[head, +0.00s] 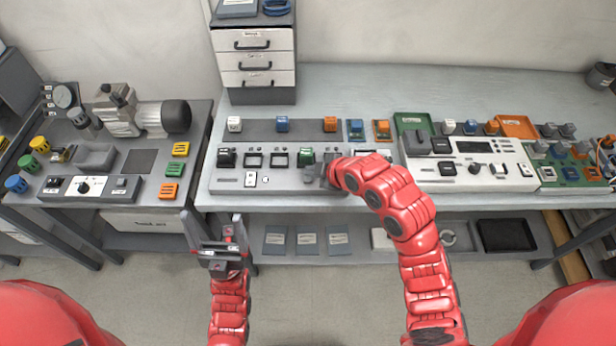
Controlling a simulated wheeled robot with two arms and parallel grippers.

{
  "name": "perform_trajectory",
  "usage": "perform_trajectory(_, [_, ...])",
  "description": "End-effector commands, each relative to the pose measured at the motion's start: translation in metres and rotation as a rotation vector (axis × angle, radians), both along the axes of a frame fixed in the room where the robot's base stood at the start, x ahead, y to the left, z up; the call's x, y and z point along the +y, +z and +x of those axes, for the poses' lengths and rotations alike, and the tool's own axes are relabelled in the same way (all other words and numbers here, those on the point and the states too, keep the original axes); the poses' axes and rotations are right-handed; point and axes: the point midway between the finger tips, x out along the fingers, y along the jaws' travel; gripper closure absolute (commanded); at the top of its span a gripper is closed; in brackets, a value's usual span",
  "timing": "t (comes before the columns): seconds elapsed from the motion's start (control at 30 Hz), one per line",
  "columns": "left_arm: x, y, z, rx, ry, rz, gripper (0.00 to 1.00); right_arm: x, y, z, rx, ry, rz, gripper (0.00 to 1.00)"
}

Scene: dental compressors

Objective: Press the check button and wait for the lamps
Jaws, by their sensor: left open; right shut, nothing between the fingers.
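A long grey panel (225,186) lies near the front edge of the middle bench. On it are a black module (226,158), two empty dark-framed slots, a green module (305,157) and a white rocker switch (250,179). My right gripper (322,176) is shut and empty, low over the panel's right part. The arm and gripper hide that part, and I cannot make out a check button or whether the fingers touch the panel. No lit lamp can be made out. My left gripper (214,226) is open and empty, in front of the bench edge.
A light panel with a display (473,147) stands right of my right arm. Orange (516,126) and green trays hold small modules behind it. A compressor (140,115) stands on the left bench. Drawers (253,62) stand behind. A shelf below holds grey plates (308,241).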

Motion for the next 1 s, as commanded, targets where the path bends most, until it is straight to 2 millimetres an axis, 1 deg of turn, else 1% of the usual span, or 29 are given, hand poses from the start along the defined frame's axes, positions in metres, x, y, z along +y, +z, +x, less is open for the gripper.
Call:
perform_trajectory(0.37, [0.000,-0.001,0.000,0.000,0.000,0.000,0.09,0.000,0.000,0.000,0.000,0.000,0.000,1.00])
perform_trajectory(0.7, [0.000,-0.013,0.000,0.000,0.000,0.000,0.09,0.000,-0.009,0.000,-0.001,0.000,0.001,1.00])
perform_trajectory(1.0, [0.000,-0.012,0.000,0.000,0.000,0.000,0.09,0.000,-0.008,0.000,0.000,0.000,0.000,1.00])
